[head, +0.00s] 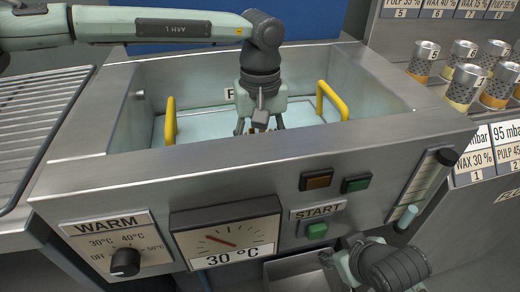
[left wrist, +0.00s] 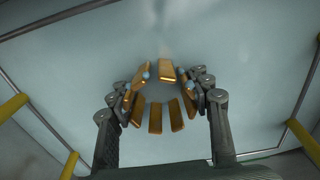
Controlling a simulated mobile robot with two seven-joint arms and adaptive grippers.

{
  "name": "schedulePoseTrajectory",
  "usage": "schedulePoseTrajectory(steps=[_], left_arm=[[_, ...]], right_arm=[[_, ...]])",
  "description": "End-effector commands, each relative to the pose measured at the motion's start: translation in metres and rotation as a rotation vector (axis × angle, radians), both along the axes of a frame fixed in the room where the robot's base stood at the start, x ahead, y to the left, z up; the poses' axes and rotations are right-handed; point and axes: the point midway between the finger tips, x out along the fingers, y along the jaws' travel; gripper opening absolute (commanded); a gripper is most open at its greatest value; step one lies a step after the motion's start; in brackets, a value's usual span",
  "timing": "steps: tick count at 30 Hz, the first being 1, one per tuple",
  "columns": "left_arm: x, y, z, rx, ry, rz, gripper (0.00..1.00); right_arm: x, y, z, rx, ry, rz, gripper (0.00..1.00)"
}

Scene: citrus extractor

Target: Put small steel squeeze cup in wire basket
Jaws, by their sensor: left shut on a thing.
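My left gripper (head: 262,125) reaches down into a steel basin (head: 375,75) on the WARM console. In the left wrist view its fingers (left wrist: 160,105) are shut around a ring of copper-coloured bars (left wrist: 155,119) with small blue spots. I cannot tell whether this ring is part of the small steel squeeze cup; no plain steel cup shows in the basin. Two yellow handles (head: 332,101) stand inside the basin at either side of my gripper. No wire mesh of a basket can be made out. My right gripper (head: 338,265) is low at the front; its finger opening is unclear.
A steel rod rack (head: 38,108) lies at the left. Several labelled perforated cylinders (head: 424,60) stand at the upper right. The console front has a knob (head: 125,262), a dial (head: 225,240) and a START button (head: 317,230). A steel tray (head: 290,270) is below.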

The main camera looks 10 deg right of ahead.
Motion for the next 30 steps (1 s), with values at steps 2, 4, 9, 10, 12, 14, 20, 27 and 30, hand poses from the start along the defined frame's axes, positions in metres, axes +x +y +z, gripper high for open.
schedulePoseTrajectory(steps=[2, 4, 9, 10, 12, 14, 20, 27, 30], left_arm=[[0.000, 0.000, 0.001, -0.001, -0.001, 0.000, 0.03], [0.000, 0.000, 0.000, -0.001, -0.001, 0.000, 0.03], [0.000, 0.000, -0.003, -0.001, -0.001, 0.000, 0.03], [0.000, 0.000, -0.004, -0.001, -0.001, 0.000, 0.03], [0.000, 0.000, -0.005, -0.001, -0.001, 0.000, 0.03], [0.000, 0.000, -0.006, -0.001, -0.001, 0.000, 0.03], [0.000, 0.000, -0.010, -0.001, -0.001, 0.000, 0.03], [0.001, 0.000, -0.014, -0.001, -0.002, 0.000, 0.50], [0.000, 0.000, -0.014, -0.001, -0.001, 0.000, 0.63]], right_arm=[[0.000, 0.000, 0.000, 0.000, 0.000, 0.000, 0.40], [0.000, 0.000, -0.001, 0.000, 0.000, 0.000, 0.40], [0.000, 0.000, -0.003, 0.000, 0.000, 0.000, 0.40], [0.000, 0.000, -0.004, 0.000, 0.000, 0.000, 0.40], [0.000, 0.000, -0.005, 0.000, 0.000, 0.000, 0.40], [0.000, 0.000, -0.006, 0.000, 0.000, 0.000, 0.40], [0.000, 0.000, -0.009, 0.000, 0.000, 0.000, 0.40], [0.000, 0.000, -0.012, 0.000, 0.000, 0.000, 0.40], [0.000, 0.000, -0.012, 0.000, 0.000, 0.000, 0.40]])
